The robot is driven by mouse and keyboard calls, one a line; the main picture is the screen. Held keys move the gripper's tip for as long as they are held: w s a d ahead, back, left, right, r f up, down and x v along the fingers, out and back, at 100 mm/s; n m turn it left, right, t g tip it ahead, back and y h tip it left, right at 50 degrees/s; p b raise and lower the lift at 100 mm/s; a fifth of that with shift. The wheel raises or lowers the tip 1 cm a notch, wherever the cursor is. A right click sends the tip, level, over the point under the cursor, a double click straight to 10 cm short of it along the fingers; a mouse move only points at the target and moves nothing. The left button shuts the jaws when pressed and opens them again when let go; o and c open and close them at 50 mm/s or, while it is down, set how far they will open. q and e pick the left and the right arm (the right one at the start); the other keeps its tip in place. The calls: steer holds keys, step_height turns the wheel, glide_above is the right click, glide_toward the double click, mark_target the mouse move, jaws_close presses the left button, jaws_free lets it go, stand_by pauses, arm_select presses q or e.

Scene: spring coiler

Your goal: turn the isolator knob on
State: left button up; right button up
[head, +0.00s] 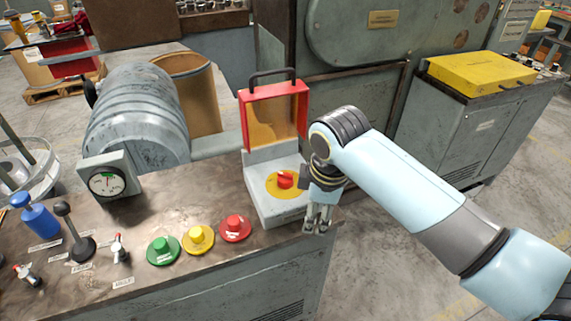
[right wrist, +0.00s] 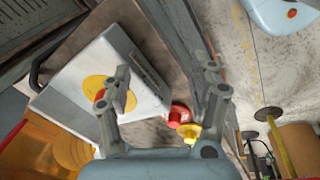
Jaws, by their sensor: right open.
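The isolator knob (head: 286,179) is red and sits on a yellow disc on the sloped face of a grey box (head: 283,213). Its red-framed amber cover (head: 274,115) stands raised behind it. My right gripper (head: 318,224) is open and empty, beside the right side of the box and apart from the knob. In the right wrist view the knob (right wrist: 99,95) is partly hidden behind one finger of my right gripper (right wrist: 165,85). The yellow disc shows around it. My left gripper is not in view.
Red (head: 235,228), yellow (head: 198,239) and green (head: 163,250) push buttons stand left of the box on the bench. A dial gauge (head: 107,183), a black lever (head: 74,235) and small toggles are further left. The open floor lies right of the bench.

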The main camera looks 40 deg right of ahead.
mark_target(286, 175)
steer(key=w+d+r+n+g+p, duration=0.1)
steer(key=w+r+n+p, duration=0.1)
steer(key=w+r+n, duration=0.85)
steer(key=f, duration=0.4)
steer(key=w+f+m, duration=0.1)
steer(key=f, duration=0.2)
steer(key=f+m+b, duration=0.1)
steer(key=f, duration=0.3)
steer(key=shift+w+d+f+y, duration=0.15)
steer(key=shift+w+f+y, duration=0.15)
steer(key=shift+w, duration=0.1)
steer(key=c, duration=1.1)
